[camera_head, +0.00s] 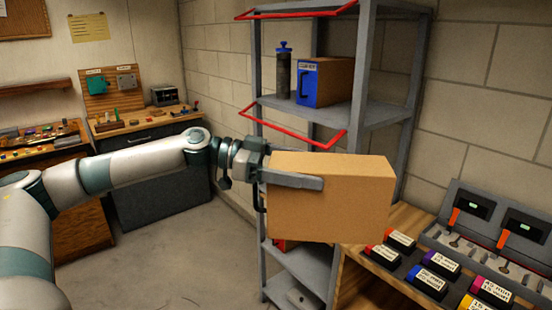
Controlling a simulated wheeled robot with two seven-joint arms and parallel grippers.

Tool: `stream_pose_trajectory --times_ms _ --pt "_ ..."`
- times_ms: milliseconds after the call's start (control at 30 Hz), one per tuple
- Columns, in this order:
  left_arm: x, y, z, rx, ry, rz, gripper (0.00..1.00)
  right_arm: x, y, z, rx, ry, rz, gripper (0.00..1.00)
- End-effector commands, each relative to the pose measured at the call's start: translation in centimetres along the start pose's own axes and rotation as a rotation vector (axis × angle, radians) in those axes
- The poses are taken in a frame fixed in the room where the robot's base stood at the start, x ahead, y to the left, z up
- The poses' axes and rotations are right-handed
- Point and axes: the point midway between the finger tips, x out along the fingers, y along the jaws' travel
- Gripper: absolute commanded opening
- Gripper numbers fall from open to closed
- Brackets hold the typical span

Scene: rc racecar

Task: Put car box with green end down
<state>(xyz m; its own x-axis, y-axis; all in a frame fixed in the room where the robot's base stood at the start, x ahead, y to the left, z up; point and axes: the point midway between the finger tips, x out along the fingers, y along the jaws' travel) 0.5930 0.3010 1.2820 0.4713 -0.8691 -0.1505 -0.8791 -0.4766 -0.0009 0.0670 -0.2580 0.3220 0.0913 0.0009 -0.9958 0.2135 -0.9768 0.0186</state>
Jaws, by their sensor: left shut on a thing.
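A tan cardboard box (345,215) is held up in front of the grey shelf rack. My left gripper (295,181) reaches in from the left and is shut on the left end of this box, with one finger lying along its near face. No green end shows on the faces in view; the box's left end is partly hidden by the gripper. A box with a blue end (322,82) stands on the upper shelf. My right gripper is not in view.
The grey shelf rack (384,115) has red rails (296,12) and a dark cylinder (284,73) on its upper shelf. A wooden bench (405,216) at right holds several labelled blocks and a lever panel (490,235). Open floor lies at lower left.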

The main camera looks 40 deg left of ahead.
Motion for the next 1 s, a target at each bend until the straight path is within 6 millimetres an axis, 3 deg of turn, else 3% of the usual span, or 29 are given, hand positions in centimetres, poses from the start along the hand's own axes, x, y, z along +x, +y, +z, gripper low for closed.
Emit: stream_pose_trajectory --times_ms 167,333,500,700,1000 --pt "6.0 2.7 -1.2 0.027 0.003 0.150 0.34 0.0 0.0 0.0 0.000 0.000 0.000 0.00" --pt "12.5 7.1 -2.8 0.054 0.001 0.322 0.34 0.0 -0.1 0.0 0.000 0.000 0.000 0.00" --pt "16.9 10.5 -4.0 0.058 -0.001 0.351 0.34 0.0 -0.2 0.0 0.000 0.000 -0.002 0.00" --pt "19.9 12.0 -3.9 0.044 -0.001 0.280 0.34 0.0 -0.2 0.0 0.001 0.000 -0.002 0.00" --pt "22.1 12.7 -2.3 0.020 0.000 0.163 0.34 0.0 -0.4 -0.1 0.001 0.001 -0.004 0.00"
